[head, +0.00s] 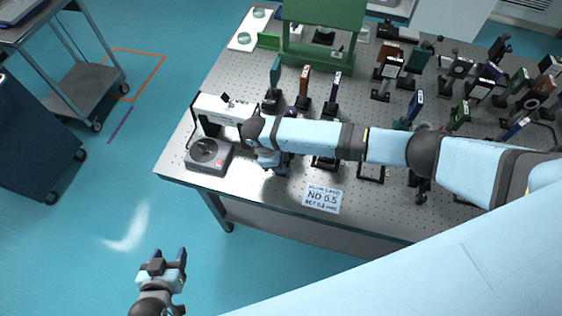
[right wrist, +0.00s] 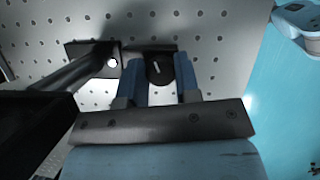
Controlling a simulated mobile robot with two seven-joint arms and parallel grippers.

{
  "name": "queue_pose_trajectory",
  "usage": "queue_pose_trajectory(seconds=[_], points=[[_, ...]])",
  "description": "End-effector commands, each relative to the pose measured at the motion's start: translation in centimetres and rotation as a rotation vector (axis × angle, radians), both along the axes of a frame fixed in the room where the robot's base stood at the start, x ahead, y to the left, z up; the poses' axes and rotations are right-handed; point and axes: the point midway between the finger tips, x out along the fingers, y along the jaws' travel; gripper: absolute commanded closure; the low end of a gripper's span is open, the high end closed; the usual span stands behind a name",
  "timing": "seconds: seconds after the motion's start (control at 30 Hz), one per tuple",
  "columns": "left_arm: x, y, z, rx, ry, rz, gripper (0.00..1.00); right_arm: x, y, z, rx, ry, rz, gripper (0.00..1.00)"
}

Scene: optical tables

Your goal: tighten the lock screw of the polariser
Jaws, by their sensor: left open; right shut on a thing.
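My right gripper (right wrist: 162,80) is shut on a small round black knob with a white line, the lock screw (right wrist: 158,68), as the right wrist view shows. One blue finger is on each side of it. A dark mount part and a rod lie beside it, over the perforated table. In the head view my right gripper (head: 272,160) is low over the table's near left part, largely hidden by my own arm. The polariser's body cannot be made out clearly there. My left gripper (head: 167,265) is open and empty, over the floor in front of the table.
The perforated optical table (head: 245,185) carries a grey box with a dark round top (head: 208,154), a white device (head: 222,108), and a printed card (head: 322,198). Several post-mounted optics stand behind and right of my right arm. A green frame (head: 322,55) stands at the back. A cart (head: 85,85) is at left.

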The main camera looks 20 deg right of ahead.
Motion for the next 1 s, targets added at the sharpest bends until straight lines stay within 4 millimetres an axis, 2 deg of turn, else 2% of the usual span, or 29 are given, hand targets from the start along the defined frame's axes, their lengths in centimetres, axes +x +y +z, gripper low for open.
queue_pose_trajectory(seconds=[0.37, 1.0], points=[[-0.03, -0.05, 0.03, 0.000, 0.000, -0.001, 0.44, -0.05, 0.00, 0.00, 0.000, 0.000, 0.143, 0.93], [-0.07, -0.05, -0.21, 0.001, 0.004, -0.002, 0.44, -0.22, 0.01, 0.03, 0.000, 0.000, 0.734, 0.93]])
